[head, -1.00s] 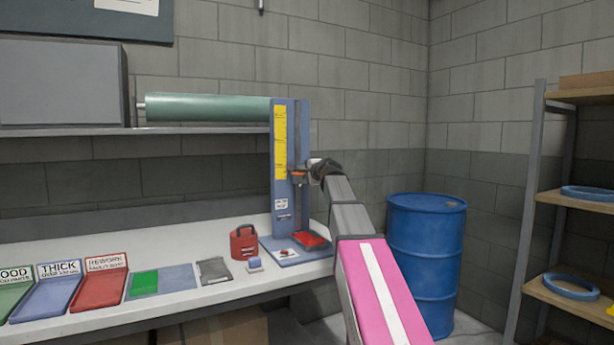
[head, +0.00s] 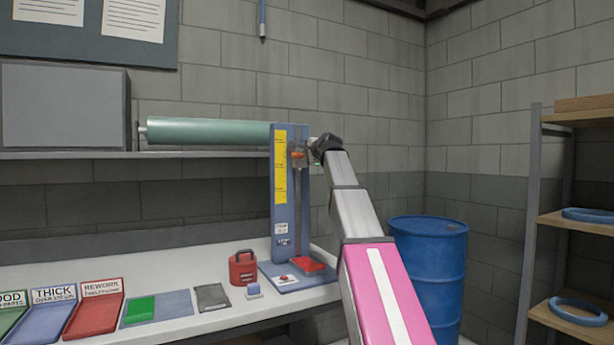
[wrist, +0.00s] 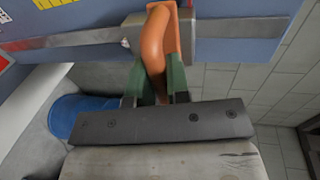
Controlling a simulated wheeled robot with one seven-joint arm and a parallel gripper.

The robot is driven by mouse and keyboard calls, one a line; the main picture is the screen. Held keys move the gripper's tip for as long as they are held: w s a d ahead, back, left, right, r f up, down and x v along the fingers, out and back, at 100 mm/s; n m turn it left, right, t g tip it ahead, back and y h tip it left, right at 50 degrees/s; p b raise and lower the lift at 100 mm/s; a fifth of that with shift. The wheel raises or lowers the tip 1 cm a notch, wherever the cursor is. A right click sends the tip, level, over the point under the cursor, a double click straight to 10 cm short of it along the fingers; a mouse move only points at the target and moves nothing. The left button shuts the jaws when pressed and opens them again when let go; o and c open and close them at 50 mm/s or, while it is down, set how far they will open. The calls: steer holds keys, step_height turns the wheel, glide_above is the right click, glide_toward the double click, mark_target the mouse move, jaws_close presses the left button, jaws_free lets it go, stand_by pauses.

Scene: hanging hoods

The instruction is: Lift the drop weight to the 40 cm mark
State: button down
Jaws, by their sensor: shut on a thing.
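The blue drop tower (head: 284,225) stands on the bench with a yellow scale strip (head: 280,168) on its face. The drop weight's orange handle (head: 297,154) is beside the upper third of the scale. The scale's numbers are too small to read. My gripper (head: 318,152) reaches in from the right at that height. In the wrist view the curved orange handle (wrist: 155,45) sits between the green fingers of my gripper (wrist: 156,85), which are shut on it. Behind it a grey metal bar (wrist: 215,25) crosses the blue tower face.
A red pad (head: 308,264) lies on the tower base. A green roll (head: 205,131) lies on the wall shelf close behind the tower. A blue barrel (head: 430,270) stands right.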

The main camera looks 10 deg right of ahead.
steer(key=shift+r, duration=2.2)
steer(key=c, duration=1.1)
jaws_free()
steer(key=shift+f, duration=0.1)
steer(key=v, duration=1)
steer(key=shift+s, duration=0.35)
steer(key=shift+s+d, duration=0.1)
steer(key=shift+d, duration=0.05)
